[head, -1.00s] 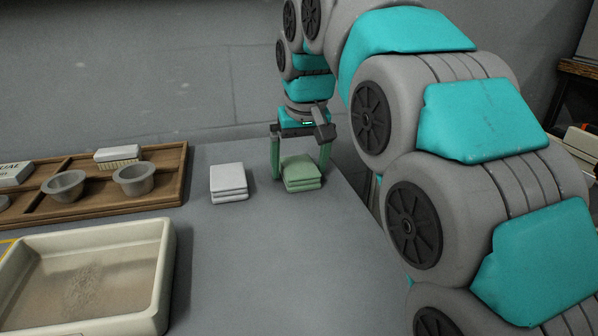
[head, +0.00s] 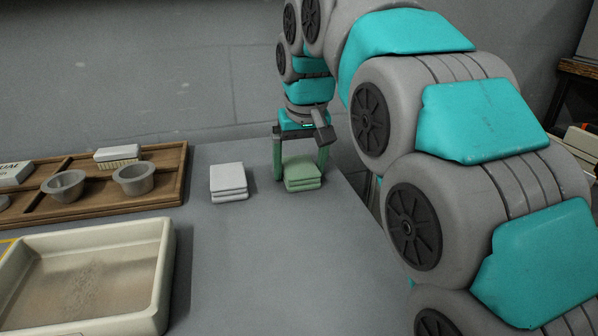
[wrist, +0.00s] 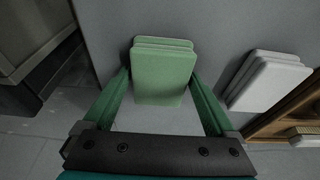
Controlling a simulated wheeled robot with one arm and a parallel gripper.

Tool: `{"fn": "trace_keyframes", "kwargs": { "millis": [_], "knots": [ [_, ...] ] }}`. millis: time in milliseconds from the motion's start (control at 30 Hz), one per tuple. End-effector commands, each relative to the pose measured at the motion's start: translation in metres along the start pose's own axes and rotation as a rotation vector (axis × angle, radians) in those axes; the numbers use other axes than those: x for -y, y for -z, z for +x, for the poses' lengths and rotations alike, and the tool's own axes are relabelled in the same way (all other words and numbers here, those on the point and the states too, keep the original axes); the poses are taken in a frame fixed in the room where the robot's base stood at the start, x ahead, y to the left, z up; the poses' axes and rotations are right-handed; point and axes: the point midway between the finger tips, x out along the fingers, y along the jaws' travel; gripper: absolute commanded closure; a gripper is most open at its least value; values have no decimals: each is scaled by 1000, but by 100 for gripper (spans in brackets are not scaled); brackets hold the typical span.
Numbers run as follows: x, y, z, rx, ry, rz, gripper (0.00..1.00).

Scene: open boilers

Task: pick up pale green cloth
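The pale green cloth (head: 302,174) is a folded stack lying on the grey table. In the wrist view the pale green cloth (wrist: 162,75) lies between the tips of my two green fingers. My gripper (head: 301,172) points down over it, with one finger at its left side and the other at its right side. In the wrist view my gripper (wrist: 162,85) is open, its fingers spread about the cloth's width. The fingertips are close to the cloth's sides; I cannot tell whether they touch it.
A white folded cloth (head: 228,181) lies just left of the green one. A wooden tray (head: 165,190) with grey bowls (head: 135,178) and a brush (head: 118,154) is further left. A cream basin (head: 165,262) stands at front left. The table's front middle is clear.

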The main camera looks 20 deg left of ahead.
Motion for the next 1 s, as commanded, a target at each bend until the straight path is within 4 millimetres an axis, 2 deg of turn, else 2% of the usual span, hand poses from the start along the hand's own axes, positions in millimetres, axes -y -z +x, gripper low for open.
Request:
{"fn": "trace_keyframes", "kwargs": {
  "millis": [67,533,1000],
  "knots": [
    [0,0,0,0,0,0,19],
    [0,0,0,0,0,0,72],
    [1,3,-7,-2,1,-1,74]
  ]
}}
